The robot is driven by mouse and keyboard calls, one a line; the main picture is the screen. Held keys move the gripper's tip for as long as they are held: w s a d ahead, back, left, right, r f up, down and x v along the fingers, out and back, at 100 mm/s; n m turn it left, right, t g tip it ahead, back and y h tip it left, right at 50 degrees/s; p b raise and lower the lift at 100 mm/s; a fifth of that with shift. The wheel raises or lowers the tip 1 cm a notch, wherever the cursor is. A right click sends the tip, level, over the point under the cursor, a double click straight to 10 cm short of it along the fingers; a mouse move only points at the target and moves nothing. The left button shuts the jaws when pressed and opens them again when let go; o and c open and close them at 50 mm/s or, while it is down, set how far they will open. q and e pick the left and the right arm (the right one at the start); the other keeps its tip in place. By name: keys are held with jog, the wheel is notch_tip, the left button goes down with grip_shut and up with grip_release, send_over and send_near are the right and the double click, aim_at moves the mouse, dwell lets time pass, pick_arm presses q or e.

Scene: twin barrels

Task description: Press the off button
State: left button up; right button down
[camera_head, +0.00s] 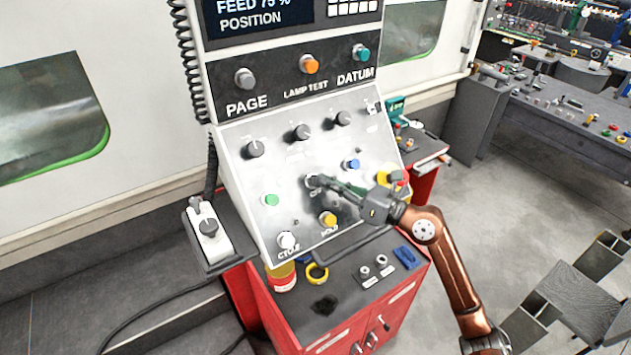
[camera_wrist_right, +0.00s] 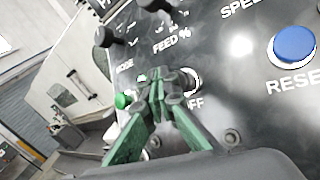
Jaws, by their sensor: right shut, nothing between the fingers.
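The off button (camera_head: 314,180) is a dark round button in the middle of the sloped grey control panel (camera_head: 250,225). In the right wrist view its pale rim (camera_wrist_right: 195,82) shows beside the letters "OFF", and the fingers hide much of it. My right gripper (camera_head: 328,184) reaches in from the right with its fingers shut and empty. Its green fingers and dark tips (camera_wrist_right: 165,86) are right in front of the button in the wrist view. I cannot tell whether they touch it. My left gripper is not in view.
Near the off button are a green button (camera_head: 271,199), a blue reset button (camera_head: 352,164), a yellow button (camera_head: 328,218) and a white button (camera_head: 287,240). Dark knobs (camera_head: 302,132) sit above. A red cabinet (camera_head: 300,322) stands below, with a yellow ring (camera_head: 316,274).

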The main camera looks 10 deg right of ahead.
jog(key=shift+w+f, duration=0.1)
dwell(0.5)
jog(key=shift+w+a+f, duration=0.1)
jog(key=shift+w+f, duration=0.1)
jog(key=shift+w, duration=0.1)
jog(key=shift+w+a+f+b, duration=0.15)
jog(key=shift+w+f+b, duration=0.2)
jog(key=shift+b, duration=0.15)
dwell(0.8)
jog(key=shift+r, duration=0.1)
jog(key=shift+s+d+r+p, duration=0.3)
jog(key=shift+s+r+p, duration=0.25)
jog(key=shift+s, duration=0.15)
jog(key=s+r+p, duration=0.1)
jog(key=s, duration=0.1)
jog(key=s+d+r+p, duration=0.1)
jog(key=r, duration=0.1)
jog(key=shift+s+d+p, duration=0.15)
jog(key=shift+s+p, duration=0.2)
